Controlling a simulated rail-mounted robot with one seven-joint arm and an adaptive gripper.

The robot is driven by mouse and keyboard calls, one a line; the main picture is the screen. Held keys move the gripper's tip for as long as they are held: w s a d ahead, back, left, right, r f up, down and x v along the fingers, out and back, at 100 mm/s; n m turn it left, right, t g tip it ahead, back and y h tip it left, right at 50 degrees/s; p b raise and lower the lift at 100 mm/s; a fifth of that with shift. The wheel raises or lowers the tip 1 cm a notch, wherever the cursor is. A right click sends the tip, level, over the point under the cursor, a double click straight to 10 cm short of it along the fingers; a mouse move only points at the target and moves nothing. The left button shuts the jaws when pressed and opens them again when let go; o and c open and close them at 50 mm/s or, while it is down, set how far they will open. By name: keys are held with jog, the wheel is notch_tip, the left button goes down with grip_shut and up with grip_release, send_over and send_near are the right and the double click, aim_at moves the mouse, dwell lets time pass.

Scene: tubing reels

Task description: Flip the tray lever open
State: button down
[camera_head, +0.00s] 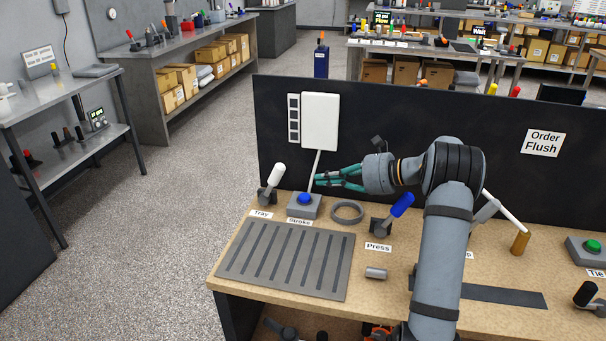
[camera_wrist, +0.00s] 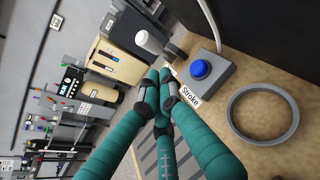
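The tray lever has a white handle (camera_head: 276,173) on a dark base, standing behind the label "Tray" (camera_head: 262,214) at the left of the bench. The handle leans up and to the right. In the wrist view its white handle (camera_wrist: 149,41) shows beyond my fingertips. My gripper (camera_head: 317,181) has teal fingers and is right of the lever, above the blue Stroke button (camera_head: 305,198), apart from the lever. In the wrist view the fingertips (camera_wrist: 158,76) come together with nothing between them.
The Stroke button also shows in the wrist view (camera_wrist: 200,68). A grey ring (camera_head: 347,212) lies to its right, then a blue-handled Press lever (camera_head: 401,206). A slotted grey plate (camera_head: 286,260) lies in front. A dark panel (camera_head: 400,120) with a white box (camera_head: 320,121) stands behind.

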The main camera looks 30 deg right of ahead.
jog(key=shift+a+f, duration=0.1)
jog(key=shift+a, duration=0.05)
jog(key=p, duration=0.1)
send_near(272, 184)
jog(key=w, duration=0.1)
jog(key=w+f, duration=0.2)
jog(key=w, duration=0.1)
jog(key=shift+a, duration=0.35)
jog(key=shift+s, duration=0.1)
jog(key=shift+r+p, duration=0.35)
jog(key=shift+p, duration=0.5)
jog(key=shift+a+g+p, duration=0.25)
jog(key=shift+g+p, duration=0.05)
jog(key=shift+r+h, duration=0.1)
jog(key=shift+h, duration=0.2)
